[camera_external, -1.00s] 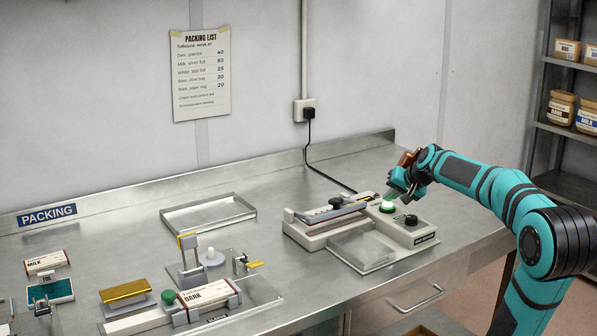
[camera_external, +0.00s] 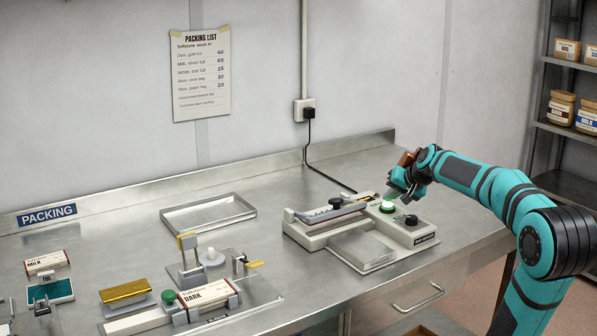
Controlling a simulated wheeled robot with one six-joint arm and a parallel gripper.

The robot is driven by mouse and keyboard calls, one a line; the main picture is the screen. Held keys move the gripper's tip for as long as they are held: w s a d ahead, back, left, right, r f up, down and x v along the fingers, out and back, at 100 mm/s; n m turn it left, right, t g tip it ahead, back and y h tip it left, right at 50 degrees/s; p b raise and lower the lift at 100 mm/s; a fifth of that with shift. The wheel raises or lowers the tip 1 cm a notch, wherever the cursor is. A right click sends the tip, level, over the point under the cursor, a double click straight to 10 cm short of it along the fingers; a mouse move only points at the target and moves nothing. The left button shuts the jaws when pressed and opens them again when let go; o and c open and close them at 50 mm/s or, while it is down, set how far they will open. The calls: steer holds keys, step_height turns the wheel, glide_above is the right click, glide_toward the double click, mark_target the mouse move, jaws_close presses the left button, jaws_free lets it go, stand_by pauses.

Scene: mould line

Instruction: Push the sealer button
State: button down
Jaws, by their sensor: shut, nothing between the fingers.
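The sealer (camera_external: 347,254) is a pale, flat machine on the steel bench, with a long grey arm (camera_external: 331,213) lying along its top. Its green button (camera_external: 387,206) has a light rim and sits on the right part of the housing, with a black knob (camera_external: 411,220) just to its right. My gripper (camera_external: 392,196) is shut and empty, pointing down and left right above the green button.
A black cord runs from the wall socket (camera_external: 305,110) to behind the sealer. An empty metal tray (camera_external: 208,213) lies left of it. A packing fixture with a DARK box (camera_external: 207,298) stands at front left. A drawer handle (camera_external: 417,298) juts out below the bench edge.

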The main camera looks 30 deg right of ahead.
mark_target(390, 205)
steer(key=shift+f, duration=0.1)
stand_by(0.3)
steer(key=shift+f, duration=0.4)
steer(key=shift+r, duration=0.5)
steer(key=shift+r, duration=3)
